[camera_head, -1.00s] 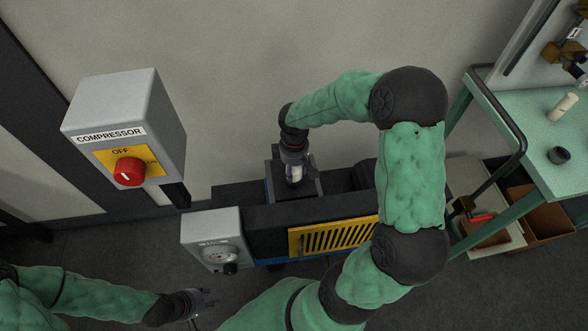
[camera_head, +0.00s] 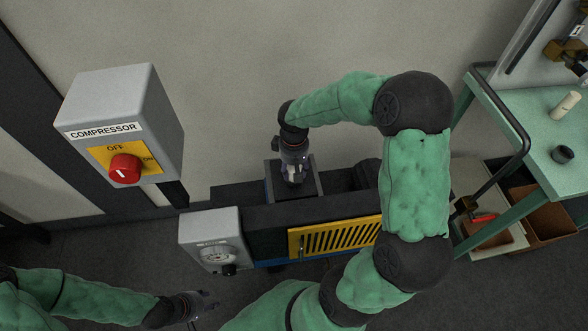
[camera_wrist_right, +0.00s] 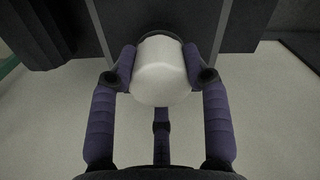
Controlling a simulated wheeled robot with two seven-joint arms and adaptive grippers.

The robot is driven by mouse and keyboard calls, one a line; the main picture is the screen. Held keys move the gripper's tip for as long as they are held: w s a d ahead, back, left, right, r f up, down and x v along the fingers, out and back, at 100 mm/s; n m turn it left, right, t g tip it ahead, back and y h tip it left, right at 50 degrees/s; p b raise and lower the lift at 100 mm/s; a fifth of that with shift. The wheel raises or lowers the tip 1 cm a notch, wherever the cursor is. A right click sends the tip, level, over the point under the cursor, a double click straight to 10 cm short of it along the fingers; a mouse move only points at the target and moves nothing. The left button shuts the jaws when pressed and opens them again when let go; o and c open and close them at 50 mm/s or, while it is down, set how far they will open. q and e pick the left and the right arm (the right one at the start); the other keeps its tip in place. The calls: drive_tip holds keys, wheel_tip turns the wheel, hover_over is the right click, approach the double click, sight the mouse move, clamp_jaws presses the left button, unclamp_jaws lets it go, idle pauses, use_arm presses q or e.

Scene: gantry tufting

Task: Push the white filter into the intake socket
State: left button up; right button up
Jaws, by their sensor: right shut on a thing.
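My right gripper (camera_head: 293,172) reaches down over the square, dark intake socket (camera_head: 317,186) on top of the compressor unit. In the right wrist view my right gripper (camera_wrist_right: 160,72) is shut on the white filter (camera_wrist_right: 161,82), with fingers on both sides of it. The filter's far end meets a dark round rim, but I cannot tell how deep it sits. In the head view the gripper hides most of the filter. My left gripper (camera_head: 205,303) is low at the left, away from the socket, and its fingers are too small to judge.
A grey COMPRESSOR box (camera_head: 125,105) with a red knob (camera_head: 125,168) stands at the left. A grey gauge box (camera_head: 212,240) and yellow grille (camera_head: 335,236) are on the unit's front. A green cart (camera_head: 520,120) stands at the right.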

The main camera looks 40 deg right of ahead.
drive_tip(key=shift+m, duration=0.4)
drive_tip(key=o, duration=1.4)
wheel_tip(320, 180, up, 12)
drive_tip(key=shift+r, duration=0.1)
